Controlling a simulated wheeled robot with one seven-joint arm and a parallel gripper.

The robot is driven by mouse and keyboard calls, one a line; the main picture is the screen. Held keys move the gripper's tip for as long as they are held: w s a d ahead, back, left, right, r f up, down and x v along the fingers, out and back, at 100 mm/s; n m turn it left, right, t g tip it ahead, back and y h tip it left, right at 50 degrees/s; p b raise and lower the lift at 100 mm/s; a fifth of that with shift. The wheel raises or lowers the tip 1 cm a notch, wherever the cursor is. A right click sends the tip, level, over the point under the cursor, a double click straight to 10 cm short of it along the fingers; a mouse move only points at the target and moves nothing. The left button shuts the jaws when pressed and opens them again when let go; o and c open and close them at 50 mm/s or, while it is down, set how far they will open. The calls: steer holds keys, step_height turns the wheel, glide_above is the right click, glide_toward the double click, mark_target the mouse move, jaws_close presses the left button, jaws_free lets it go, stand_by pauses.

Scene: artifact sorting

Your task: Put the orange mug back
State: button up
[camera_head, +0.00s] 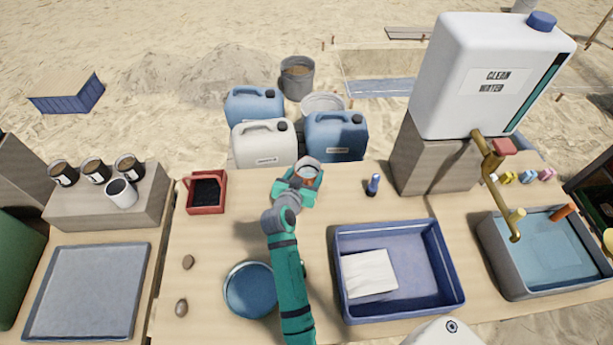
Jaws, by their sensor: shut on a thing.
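My gripper (302,181) is at the back middle of the wooden table, at the end of my teal arm. The teal fingers hide much of the mug's side. I cannot tell whether its base touches the table.
A red tray (190,207) lies left of my gripper, a small blue bottle (373,185) right. A blue bowl (250,290) and blue crate (447,270) stand nearer. Several cups, including a white one (121,194), stand on a block at left. A water basin (500,255) is at right.

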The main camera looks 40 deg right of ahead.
steer(key=shift+f, duration=0.9)
steer(key=o, duration=1.1)
steer(key=shift+f, duration=0.15)
steer(key=v, duration=1.2)
steer(key=shift+w+r, duration=0.1)
steer(key=shift+r, duration=0.1)
